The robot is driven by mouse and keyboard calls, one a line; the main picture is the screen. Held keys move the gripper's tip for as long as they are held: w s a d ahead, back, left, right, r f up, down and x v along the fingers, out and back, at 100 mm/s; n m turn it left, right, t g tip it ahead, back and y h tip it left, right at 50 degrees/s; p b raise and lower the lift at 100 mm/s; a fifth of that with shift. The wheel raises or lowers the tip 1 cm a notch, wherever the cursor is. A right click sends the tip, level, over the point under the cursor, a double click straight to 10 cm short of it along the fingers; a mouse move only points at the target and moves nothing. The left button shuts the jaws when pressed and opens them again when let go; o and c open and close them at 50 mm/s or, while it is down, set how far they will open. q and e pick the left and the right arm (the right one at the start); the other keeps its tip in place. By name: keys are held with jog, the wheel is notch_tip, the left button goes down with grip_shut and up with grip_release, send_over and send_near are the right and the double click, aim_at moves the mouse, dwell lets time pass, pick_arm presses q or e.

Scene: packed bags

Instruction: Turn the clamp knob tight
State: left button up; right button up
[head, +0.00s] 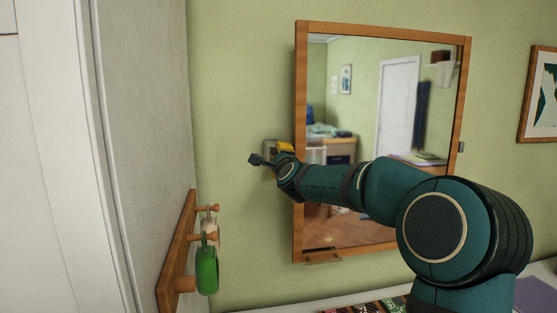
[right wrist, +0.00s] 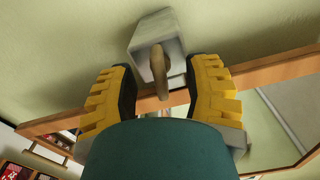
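The grey clamp block (right wrist: 155,30) sits against the wall at the mirror frame's edge in the right wrist view. Its brown knob (right wrist: 160,72) sticks out towards the camera. My right gripper (right wrist: 161,67) is open, with one yellow finger on each side of the knob and a visible gap to each. In the head view my right gripper (head: 283,148) is at the left edge of the mirror (head: 300,85) and mostly hides the clamp there. A second small grey clamp (head: 462,147) shows at the mirror's right edge. My left gripper is not in view.
A wooden peg rail (head: 177,255) with a green item (head: 207,270) hanging from it is on the left wall, below my right gripper. A framed picture (head: 540,95) hangs at the far right. The wall above my gripper is clear.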

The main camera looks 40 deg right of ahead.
grip_shut()
jog(key=shift+f+m+b, duration=0.1)
jog(key=shift+m+b, duration=0.7)
jog(key=shift+b, duration=0.1)
jog(key=shift+m+b, duration=0.9)
jog(key=shift+m, duration=0.2)
jog(key=shift+m+b, duration=0.5)
jog(key=shift+m, duration=0.6)
